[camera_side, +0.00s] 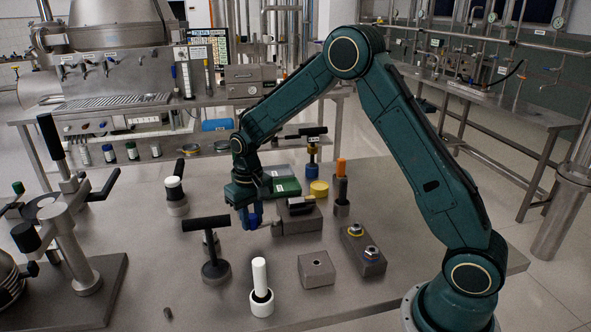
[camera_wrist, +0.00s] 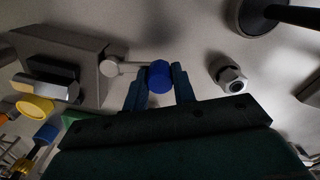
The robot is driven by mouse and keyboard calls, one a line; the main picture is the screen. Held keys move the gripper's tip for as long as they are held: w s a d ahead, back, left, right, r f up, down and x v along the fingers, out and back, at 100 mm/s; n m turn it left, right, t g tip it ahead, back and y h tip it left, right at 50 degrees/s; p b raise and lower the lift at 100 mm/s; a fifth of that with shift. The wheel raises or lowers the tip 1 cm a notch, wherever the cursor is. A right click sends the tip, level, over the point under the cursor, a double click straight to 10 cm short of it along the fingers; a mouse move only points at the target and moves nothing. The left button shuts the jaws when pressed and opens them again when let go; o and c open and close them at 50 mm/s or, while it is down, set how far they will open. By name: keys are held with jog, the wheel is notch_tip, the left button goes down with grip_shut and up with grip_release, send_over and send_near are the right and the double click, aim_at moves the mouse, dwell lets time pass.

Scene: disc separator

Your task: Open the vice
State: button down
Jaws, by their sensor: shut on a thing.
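The vice (camera_side: 298,217) is a grey block on the table, left of the middle of the bench, and it also shows at the left of the wrist view (camera_wrist: 75,50). A thin rod with a round grey collar (camera_wrist: 112,67) runs from its side to a blue knob (camera_wrist: 159,75). My gripper (camera_side: 251,216) is low beside the vice, with its fingers on both sides of the knob in the wrist view (camera_wrist: 160,85), shut on it. A dark piece and a silver cylinder (camera_wrist: 48,88) sit at the vice's far side. I cannot tell how wide the jaws stand.
A block with two nuts (camera_side: 363,250) is to the right.

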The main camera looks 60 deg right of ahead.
jog(key=m, duration=0.1)
jog(key=w+d+m, duration=0.1)
jog(key=shift+w+r+m, duration=0.1)
jog(key=shift+w+m, duration=0.1)
jog(key=shift+m, duration=0.2)
jog(key=shift+w+d+m, duration=0.3)
jog(key=shift+d+m, duration=0.05)
jog(key=shift+m, duration=0.5)
jog(key=shift+w+d+m, duration=0.25)
jog(key=shift+d+m, duration=0.1)
jog(key=shift+m, duration=0.5)
jog(key=c, duration=1.1)
grip_release()
jog(key=shift+c, duration=0.2)
notch_tip(320, 180, up, 14)
jog(key=shift+s, duration=0.1)
